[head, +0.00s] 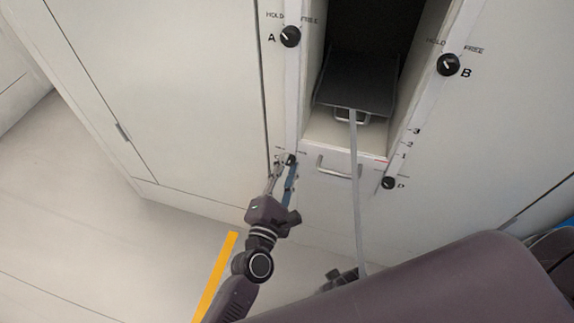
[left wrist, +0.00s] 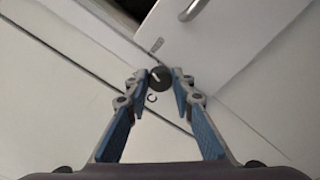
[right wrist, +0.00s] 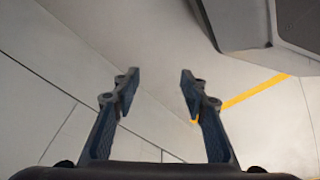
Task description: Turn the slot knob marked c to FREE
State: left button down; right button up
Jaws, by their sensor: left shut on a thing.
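The slot knob marked C (head: 291,159) is a small black dial at the lower left of the open bay. In the left wrist view the knob (left wrist: 160,76) shows a pale pointer mark, with the letter C beside it and a small printed word above, too blurred to read. My left gripper (left wrist: 162,83) is shut on the knob, one blue-padded finger on each side. In the head view the same gripper (head: 287,165) partly covers the knob and its labels, so I cannot tell its setting. My right gripper (right wrist: 159,80) is open and empty above the floor.
Knobs A (head: 290,36), B (head: 448,65) and D (head: 389,183) sit on the bay's side posts. A dark tray (head: 352,90) with a pale strip (head: 356,190) hangs out of the bay. A drawer handle (head: 337,166) is right of knob C. A yellow line (head: 216,275) marks the floor.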

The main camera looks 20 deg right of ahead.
pick_arm(q)
jog(key=shift+m, duration=1)
jog(key=shift+f+m+p, duration=0.15)
jog(key=shift+m+p, duration=0.4)
jog(key=shift+m, duration=1.35)
pick_arm(e)
jog(key=shift+s+d+f, duration=0.15)
jog(key=shift+s+f, duration=1.5)
jog(key=shift+f, duration=0.25)
pick_arm(q)
jog(key=c, duration=1.7)
grip_release()
jog(key=shift+o, duration=0.2)
jog(key=v, duration=1.2)
